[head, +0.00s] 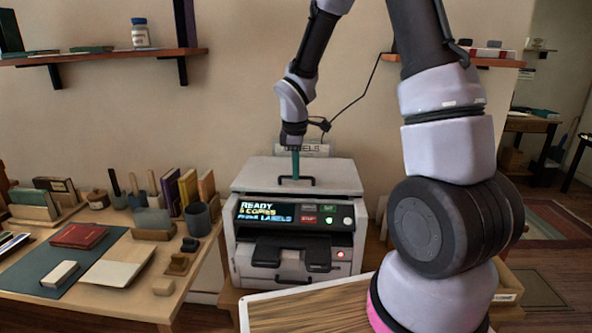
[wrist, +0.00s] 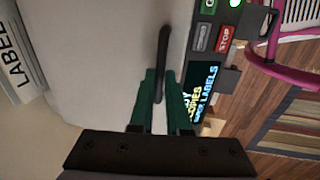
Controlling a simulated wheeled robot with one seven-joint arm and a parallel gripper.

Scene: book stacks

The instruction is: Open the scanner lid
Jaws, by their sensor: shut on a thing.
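The scanner (head: 290,262) is a pale grey box with a lit front panel reading "READY". Its flat grey lid (head: 258,174) lies across the top and looks level; it also fills much of the wrist view (wrist: 100,60). A dark bar handle (wrist: 163,45) stands on the lid near its front edge. My gripper (head: 295,174) reaches down from above onto the handle. In the wrist view its green fingers (wrist: 159,85) are on either side of the handle and shut on it. The handle's lower part is hidden between the fingers.
A desk (head: 135,262) with books, cups and papers stands to the left of the scanner. A wooden-topped surface (head: 310,310) is in front of it. A label box (head: 305,150) stands behind the lid, close to my wrist. A cable hangs along the wall.

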